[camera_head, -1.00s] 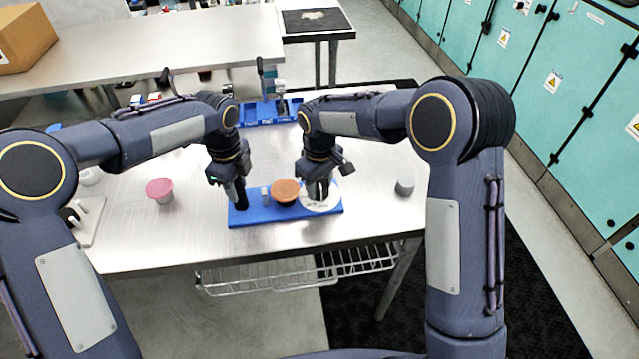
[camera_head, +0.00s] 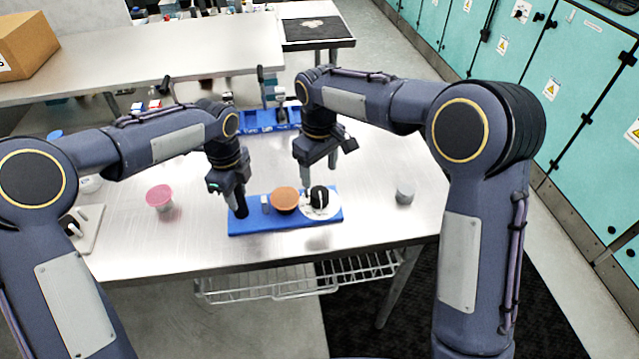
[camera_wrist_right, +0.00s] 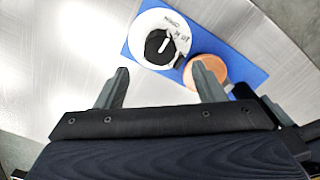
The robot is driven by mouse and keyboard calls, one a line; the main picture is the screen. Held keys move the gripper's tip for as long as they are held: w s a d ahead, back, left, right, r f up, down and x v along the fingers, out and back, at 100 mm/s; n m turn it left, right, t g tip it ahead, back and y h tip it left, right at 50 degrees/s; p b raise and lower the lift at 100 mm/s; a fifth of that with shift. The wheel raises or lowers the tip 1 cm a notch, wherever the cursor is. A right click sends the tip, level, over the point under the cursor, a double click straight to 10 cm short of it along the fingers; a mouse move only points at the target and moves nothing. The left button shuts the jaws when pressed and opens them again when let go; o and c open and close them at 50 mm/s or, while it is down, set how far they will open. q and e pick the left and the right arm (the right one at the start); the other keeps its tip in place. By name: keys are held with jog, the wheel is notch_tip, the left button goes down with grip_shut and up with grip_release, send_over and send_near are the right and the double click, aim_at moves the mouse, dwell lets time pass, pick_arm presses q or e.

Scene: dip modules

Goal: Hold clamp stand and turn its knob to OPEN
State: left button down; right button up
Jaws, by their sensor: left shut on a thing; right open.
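The clamp stand has a flat blue base (camera_head: 285,222) lying on the steel table. On it are a small grey block (camera_head: 265,203), an orange-brown round piece (camera_head: 285,198) and a white dial (camera_head: 331,212) with a black knob (camera_head: 319,197). My right gripper (camera_head: 320,172) is open and empty, raised above and behind the dial. In the right wrist view, the knob (camera_wrist_right: 157,48) shows a white pointer line slanting to the upper right, towards small lettering that is hard to read.
A pink cup (camera_head: 159,197) stands left of the stand and a grey cylinder (camera_head: 405,192) to its right. A blue bin (camera_head: 265,120) is at the table's back edge. A white board (camera_head: 88,228) lies at far left. The table right of the stand is mostly clear.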

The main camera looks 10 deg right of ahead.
notch_tip(320, 180, up, 4)
jog(key=shift+f, duration=0.1)
dwell(0.4)
pick_arm(q)
jog(key=c, duration=0.9)
grip_release()
jog(key=shift+c, duration=0.2)
jog(key=shift+r+p, duration=3.15)
jog(key=shift+r, duration=0.65)
pick_arm(e)
notch_tip(320, 180, up, 6)
send_over(319, 192)
